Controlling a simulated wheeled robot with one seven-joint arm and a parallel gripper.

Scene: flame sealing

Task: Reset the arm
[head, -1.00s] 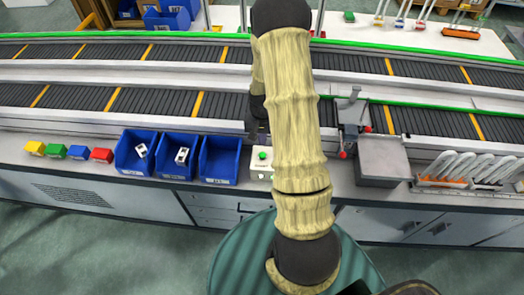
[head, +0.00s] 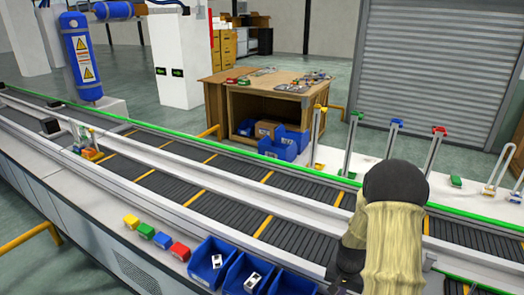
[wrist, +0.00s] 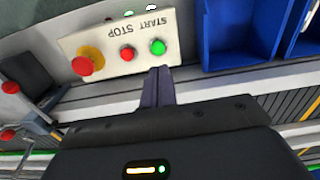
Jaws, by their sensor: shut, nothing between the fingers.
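My gripper (wrist: 158,90) shows in the wrist view with its dark fingers together and nothing between them. Just past the fingertips is a cream control box (wrist: 118,42) marked START STOP. It carries a green button (wrist: 158,47), a red button (wrist: 127,54) and a large red stop knob (wrist: 85,62) on a yellow base. The fingertips overlap the box's edge near the green button in the picture; I cannot tell whether they touch it. In the head view my arm stands at the lower right, and the gripper's fingers are hidden there.
Blue bins (head: 211,262) stand along the near conveyor side, two holding small white parts; one bin (wrist: 240,35) is beside the control box. Small yellow, green, blue and red blocks (head: 180,251) sit left of them. Two conveyor lanes (head: 245,220) run behind. A wooden workbench (head: 268,92) stands farther back.

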